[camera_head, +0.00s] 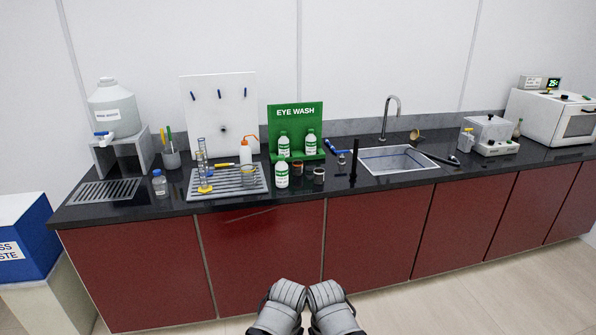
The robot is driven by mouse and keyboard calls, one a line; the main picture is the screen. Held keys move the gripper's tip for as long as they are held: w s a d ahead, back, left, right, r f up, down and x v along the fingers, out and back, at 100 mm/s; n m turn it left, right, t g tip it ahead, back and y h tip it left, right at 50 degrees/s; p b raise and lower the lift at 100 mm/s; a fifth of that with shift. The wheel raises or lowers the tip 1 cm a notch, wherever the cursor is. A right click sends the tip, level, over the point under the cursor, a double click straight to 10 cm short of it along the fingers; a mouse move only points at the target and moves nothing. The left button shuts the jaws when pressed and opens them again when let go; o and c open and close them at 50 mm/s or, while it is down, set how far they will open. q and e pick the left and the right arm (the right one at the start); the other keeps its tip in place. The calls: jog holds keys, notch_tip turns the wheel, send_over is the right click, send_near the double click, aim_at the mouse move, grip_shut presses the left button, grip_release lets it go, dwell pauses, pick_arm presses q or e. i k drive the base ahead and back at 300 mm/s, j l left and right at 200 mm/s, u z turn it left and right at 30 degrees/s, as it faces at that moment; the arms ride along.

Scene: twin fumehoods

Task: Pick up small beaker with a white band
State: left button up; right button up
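A small dark cup-like vessel with a pale band (319,176) stands upright on the black counter, right of the front eye-wash bottle. It looks like the small beaker with a white band, but it is too small to be certain. A similar small vessel with a brownish band (297,168) stands just behind and left of it. My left gripper (288,290) and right gripper (325,291) are side by side at the bottom centre, in front of the cabinets and well away from the counter items. Their fingers cannot be made out, and nothing shows in them.
A drying tray (205,192) with glassware is on the left. Eye-wash bottles (281,174) stand by a green stand (296,113). A thin black upright post (353,168) is right of the vessels, before the sink (398,160). The floor (480,300) at right is clear.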

aim_at(319, 176)
jog(key=i+l+u, duration=0.25)
jog(key=i+l, duration=0.25)
jog(key=i, duration=0.25)
jog(key=i+l+u, duration=0.25)
jog(key=i+l, duration=0.4)
